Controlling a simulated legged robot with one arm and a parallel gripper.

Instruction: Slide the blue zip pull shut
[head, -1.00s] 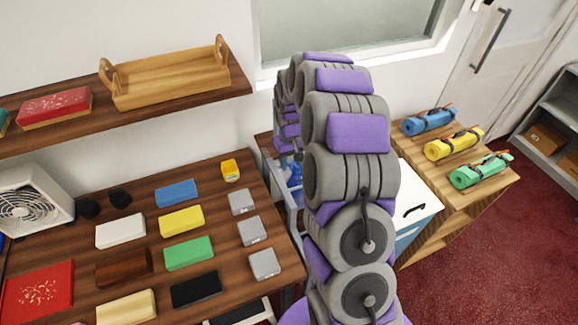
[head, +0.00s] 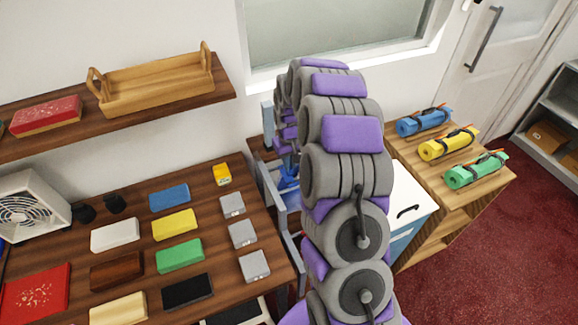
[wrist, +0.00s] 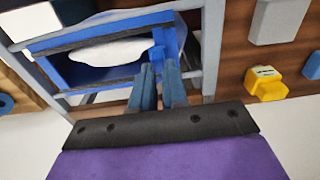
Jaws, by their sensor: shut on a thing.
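In the wrist view, my gripper (wrist: 158,72) is shut on the blue zip pull (wrist: 158,52), a small upright blue piece at the right end of a gap. The gap lies in a blue holder (wrist: 190,55) with dark edges, set in a grey frame (wrist: 211,50). White material (wrist: 100,50) shows through the open gap to the left of the pull. The fingertips cover part of the pull. In the head view, part of the blue holder (head: 288,172) shows behind my arm, and my gripper is hidden there.
A wooden counter (head: 215,265) at left holds coloured blocks and grey boxes. A yellow object (wrist: 265,82) lies near the frame. A wooden unit with rolled mats (head: 448,143) and a white bin (head: 408,208) stand at right. A shelf with a tray (head: 150,85) hangs at upper left.

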